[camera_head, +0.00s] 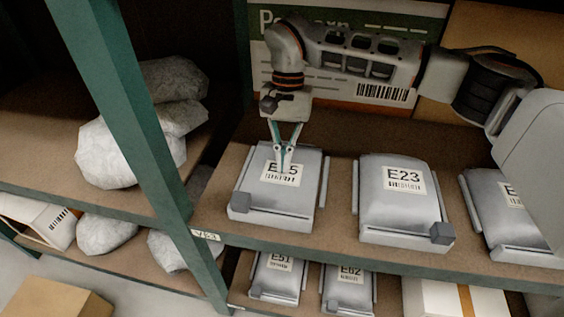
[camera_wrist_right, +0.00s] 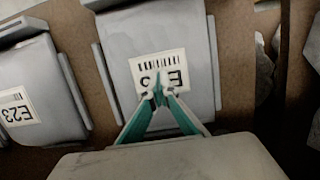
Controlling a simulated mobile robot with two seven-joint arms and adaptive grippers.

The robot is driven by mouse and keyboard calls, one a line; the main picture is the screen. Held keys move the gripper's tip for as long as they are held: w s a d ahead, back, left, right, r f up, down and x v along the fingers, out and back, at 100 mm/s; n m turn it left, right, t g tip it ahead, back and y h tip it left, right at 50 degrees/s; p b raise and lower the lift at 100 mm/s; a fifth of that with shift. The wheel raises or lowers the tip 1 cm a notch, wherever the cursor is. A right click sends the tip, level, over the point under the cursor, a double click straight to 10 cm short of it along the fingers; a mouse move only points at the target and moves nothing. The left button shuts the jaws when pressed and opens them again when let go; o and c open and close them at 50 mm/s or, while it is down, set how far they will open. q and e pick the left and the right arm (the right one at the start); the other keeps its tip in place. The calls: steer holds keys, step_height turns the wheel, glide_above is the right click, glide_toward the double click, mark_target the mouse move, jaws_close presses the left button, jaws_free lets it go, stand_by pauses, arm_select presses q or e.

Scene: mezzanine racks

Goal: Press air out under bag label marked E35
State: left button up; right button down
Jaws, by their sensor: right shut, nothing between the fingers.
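The bag (camera_head: 248,200) with the label marked E35 (camera_head: 276,172) lies on the upper shelf, left of the E23 bag. The gripper's fingers cover part of the label's marking. My right gripper (camera_head: 284,170) is shut and empty, pointing down with its green-sided fingertips at the label. In the right wrist view the fingertips (camera_wrist_right: 158,98) overlap the lower part of the label (camera_wrist_right: 158,68) on the grey bag (camera_wrist_right: 120,82). I cannot tell whether they touch it or hover just above. My left gripper is not in view.
The E23 bag (camera_head: 400,208) lies to the right, with another bag (camera_head: 485,225) beyond it. A green post (camera_head: 140,110) stands to the left. A large printed box (camera_head: 345,60) is behind my arm. Bags E51 (camera_head: 275,285) and E62 (camera_head: 345,290) lie below.

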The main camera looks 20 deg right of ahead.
steer(key=shift+w+d+r, duration=0.2)
steer(key=shift+w+d, duration=0.15)
steer(key=shift+w, duration=0.15)
steer(key=shift+w+d+r, duration=0.2)
steer(key=shift+w+d, duration=0.1)
steer(key=shift+w, duration=0.2)
steer(key=v, duration=0.7)
steer(key=shift+r, duration=0.2)
